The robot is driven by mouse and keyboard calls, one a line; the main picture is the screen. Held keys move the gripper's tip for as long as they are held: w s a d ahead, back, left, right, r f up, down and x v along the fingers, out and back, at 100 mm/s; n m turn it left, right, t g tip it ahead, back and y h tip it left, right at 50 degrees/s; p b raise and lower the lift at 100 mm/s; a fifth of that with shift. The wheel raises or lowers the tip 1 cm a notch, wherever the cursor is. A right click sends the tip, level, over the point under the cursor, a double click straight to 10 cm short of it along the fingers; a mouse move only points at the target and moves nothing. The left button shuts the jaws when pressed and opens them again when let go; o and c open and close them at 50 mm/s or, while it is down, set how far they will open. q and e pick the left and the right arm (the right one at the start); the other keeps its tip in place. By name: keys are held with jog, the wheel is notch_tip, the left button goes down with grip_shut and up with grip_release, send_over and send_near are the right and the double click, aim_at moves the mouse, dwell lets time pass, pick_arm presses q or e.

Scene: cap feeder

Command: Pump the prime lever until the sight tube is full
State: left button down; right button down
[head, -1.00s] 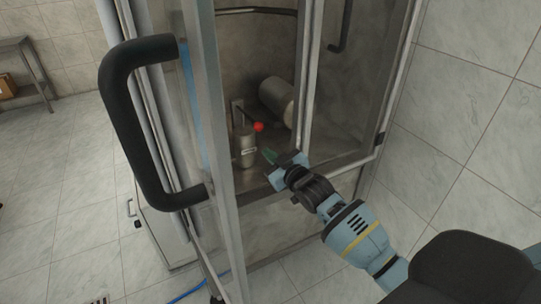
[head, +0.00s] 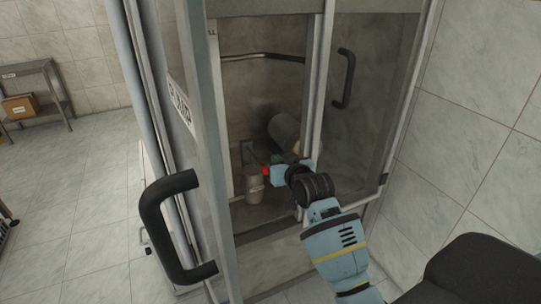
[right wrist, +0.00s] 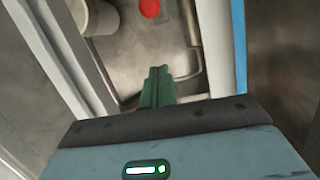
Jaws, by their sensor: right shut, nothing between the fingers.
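The prime lever's red knob (head: 266,170) shows inside the cabinet, just above a small grey labelled pump body (head: 254,188). My right gripper (head: 277,174) reaches through the open doorway, close beside the knob's right in the head view. Its fingers are largely hidden there. In the right wrist view the green fingers (right wrist: 158,78) are shut and empty. The red knob (right wrist: 150,8) shows beyond their tips at the top edge, apart from them in the picture. I cannot make out the sight tube. My left gripper is not in view.
A glazed door with a black handle (head: 158,228) stands at the left of the opening. A metal frame post (head: 316,100) rises close to my right gripper. A larger grey cylinder (head: 284,130) is behind. A shelf with a box (head: 20,106) stands far left.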

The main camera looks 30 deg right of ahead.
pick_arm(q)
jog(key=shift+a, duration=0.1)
pick_arm(e)
jog(key=shift+s, duration=0.1)
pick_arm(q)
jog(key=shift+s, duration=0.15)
